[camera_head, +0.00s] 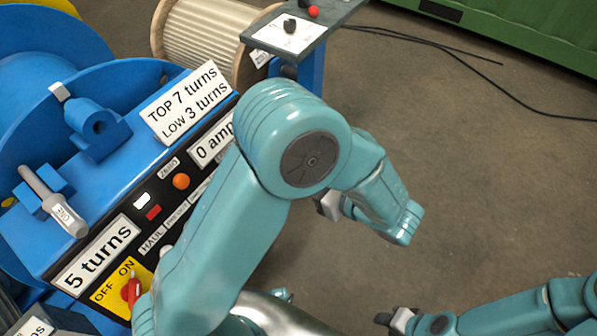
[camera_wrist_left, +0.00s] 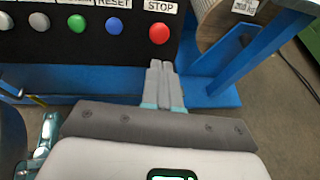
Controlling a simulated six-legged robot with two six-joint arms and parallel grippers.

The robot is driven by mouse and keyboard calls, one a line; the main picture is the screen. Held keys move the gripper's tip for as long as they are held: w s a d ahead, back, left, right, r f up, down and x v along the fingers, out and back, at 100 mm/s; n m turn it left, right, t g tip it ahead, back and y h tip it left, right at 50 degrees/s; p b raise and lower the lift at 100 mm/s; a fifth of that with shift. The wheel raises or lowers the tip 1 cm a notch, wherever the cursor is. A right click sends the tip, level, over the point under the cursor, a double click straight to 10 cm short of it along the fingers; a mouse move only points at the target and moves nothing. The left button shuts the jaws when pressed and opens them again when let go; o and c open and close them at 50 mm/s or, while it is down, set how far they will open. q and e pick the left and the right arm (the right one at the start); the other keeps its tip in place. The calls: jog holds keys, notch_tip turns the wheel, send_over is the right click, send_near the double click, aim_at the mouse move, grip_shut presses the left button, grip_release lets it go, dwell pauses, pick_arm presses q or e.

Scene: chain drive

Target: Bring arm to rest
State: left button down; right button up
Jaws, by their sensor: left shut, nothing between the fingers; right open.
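My left arm (camera_head: 225,215) rises across the middle of the head view and bends at a large elbow beside the blue machine's panel. It hides part of that panel, and the left gripper's fingertips cannot be made out there. In the left wrist view my left gripper (camera_wrist_left: 161,85) is shut and empty, its pale fingers together just below a red STOP button (camera_wrist_left: 159,33). Whether they touch the panel is not clear. My right gripper (camera_head: 392,319) is at the lower right of the head view, open and empty above the floor.
The blue machine (camera_head: 110,130) with a red ON/OFF switch (camera_head: 132,290) fills the left. A wooden cable reel (camera_head: 200,40) and a grey stand (camera_head: 325,25) are behind. Black cables (camera_head: 440,45) lie near a green container (camera_head: 530,30). Brown floor at right is largely clear.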

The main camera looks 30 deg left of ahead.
pick_arm(q)
jog(key=shift+d+r, duration=0.1)
jog(key=shift+d, duration=0.15)
dwell(0.3)
jog(key=s+d+f+n+g+h+p, duration=0.35)
jog(key=s+f+n+h, duration=0.25)
jog(key=s+h, duration=0.2)
jog(key=s+d+f+n+g+h+p, duration=0.3)
jog(key=s+f+n+g+h+p, duration=0.15)
jog(key=s+f+n+h, duration=0.3)
jog(key=w+n+t+p, duration=0.1)
jog(key=n+t, duration=0.1)
jog(key=n, duration=0.1)
jog(key=w+a+n+t+h+p, duration=0.1)
jog(key=n, duration=0.2)
jog(key=n+t+h+p, duration=0.1)
jog(key=n+t, duration=0.1)
jog(key=n, duration=0.1)
jog(key=shift+w+a+r+t+p, duration=0.2)
jog(key=shift+w+t+p, duration=0.1)
jog(key=shift+w+p, duration=0.1)
